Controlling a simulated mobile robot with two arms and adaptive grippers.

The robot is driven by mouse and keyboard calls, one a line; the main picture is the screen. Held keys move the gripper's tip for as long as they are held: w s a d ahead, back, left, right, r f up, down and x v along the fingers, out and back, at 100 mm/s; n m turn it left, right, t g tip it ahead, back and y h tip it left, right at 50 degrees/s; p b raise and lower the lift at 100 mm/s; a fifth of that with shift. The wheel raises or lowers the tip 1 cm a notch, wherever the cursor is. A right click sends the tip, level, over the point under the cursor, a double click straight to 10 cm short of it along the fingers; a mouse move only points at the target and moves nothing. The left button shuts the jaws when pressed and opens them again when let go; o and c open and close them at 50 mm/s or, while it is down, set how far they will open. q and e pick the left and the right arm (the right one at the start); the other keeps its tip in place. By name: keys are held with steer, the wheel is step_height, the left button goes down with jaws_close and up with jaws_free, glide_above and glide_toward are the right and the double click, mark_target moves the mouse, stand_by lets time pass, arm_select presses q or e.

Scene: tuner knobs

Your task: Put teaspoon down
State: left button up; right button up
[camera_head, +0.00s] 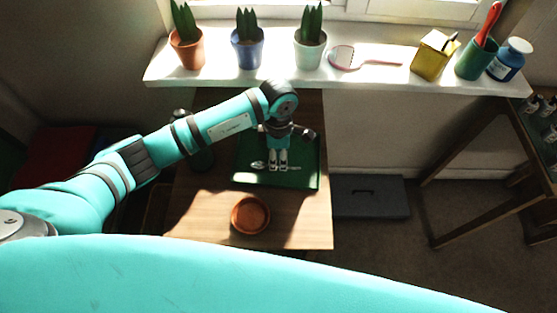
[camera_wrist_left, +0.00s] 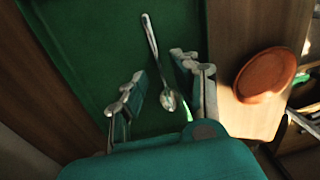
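The teaspoon (camera_wrist_left: 153,46) is silver and lies on the green tray (camera_wrist_left: 85,45), its bowl towards my gripper in the left wrist view. In the head view, its bowl (camera_head: 257,165) shows left of the fingers on the tray (camera_head: 308,180), and part of it is hidden behind them. My left gripper (camera_head: 278,167) points down over the tray. In the left wrist view, the fingers of my left gripper (camera_wrist_left: 158,72) are apart, with the spoon in the gap and a space on each side. My right gripper is not in view.
A terracotta saucer (camera_head: 250,214) lies on the wooden table (camera_head: 205,222) in front of the tray. Potted plants, including a blue pot (camera_head: 247,50), and a yellow box (camera_head: 433,57) stand on the windowsill (camera_head: 390,80). A dark bottle-like object stands left of the tray, partly behind my arm.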

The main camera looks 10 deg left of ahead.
arm_select(q)
step_height(320, 180, up, 10)
steer(key=shift+w+b, duration=0.35)
steer(key=shift+b, duration=0.05)
steer(key=shift+f, duration=0.1)
